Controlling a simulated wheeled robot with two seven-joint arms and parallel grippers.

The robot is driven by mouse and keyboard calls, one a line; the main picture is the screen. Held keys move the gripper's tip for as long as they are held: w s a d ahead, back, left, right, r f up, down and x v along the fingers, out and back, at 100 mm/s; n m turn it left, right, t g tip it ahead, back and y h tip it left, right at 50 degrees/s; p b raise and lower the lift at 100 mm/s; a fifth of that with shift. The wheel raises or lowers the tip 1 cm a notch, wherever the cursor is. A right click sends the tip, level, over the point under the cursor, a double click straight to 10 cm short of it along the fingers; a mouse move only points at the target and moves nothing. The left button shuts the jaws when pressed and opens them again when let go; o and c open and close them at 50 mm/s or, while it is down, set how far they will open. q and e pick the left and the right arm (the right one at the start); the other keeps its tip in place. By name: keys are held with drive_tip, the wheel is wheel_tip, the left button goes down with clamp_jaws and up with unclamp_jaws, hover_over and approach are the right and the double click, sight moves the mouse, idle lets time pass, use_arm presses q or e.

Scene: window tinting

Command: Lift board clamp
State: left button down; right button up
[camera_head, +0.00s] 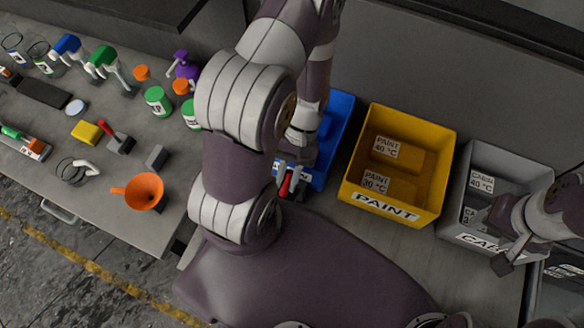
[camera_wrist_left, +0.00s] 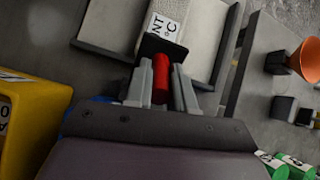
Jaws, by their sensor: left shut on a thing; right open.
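My left gripper (camera_head: 291,178) is over the bench, beside the blue bin, partly hidden by its own arm. It is shut on a clamp with a red handle (camera_head: 284,186). In the left wrist view the red handle (camera_wrist_left: 160,84) sits between the two grey fingers (camera_wrist_left: 162,88), with a dark part (camera_wrist_left: 165,49) of the clamp beyond it. I cannot tell whether the clamp touches what is under it. My right gripper (camera_head: 489,238) is open and empty at the grey bin on the right.
The blue bin (camera_head: 340,110), yellow PAINT bin (camera_head: 397,210) and grey CABIN bin (camera_head: 510,160) stand in a row. The left bench (camera_head: 95,190) holds an orange funnel (camera_head: 145,192), spray bottles, jars and a red-handled tool (camera_head: 115,137). A pale labelled panel (camera_wrist_left: 203,35) lies beyond the clamp.

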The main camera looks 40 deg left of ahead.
use_arm(q)
drive_tip(key=shift+w, duration=0.25)
drive_tip(key=shift+r, duration=0.1)
drive_tip(key=c, duration=1)
unclamp_jaws()
drive_tip(key=shift+o, duration=0.2)
drive_tip(key=p+v, duration=0.6)
drive_tip(key=v, duration=0.6)
drive_tip(key=shift+w+r+p, duration=0.2)
drive_tip(key=shift+w+p, duration=0.1)
drive_tip(key=shift+p, duration=0.05)
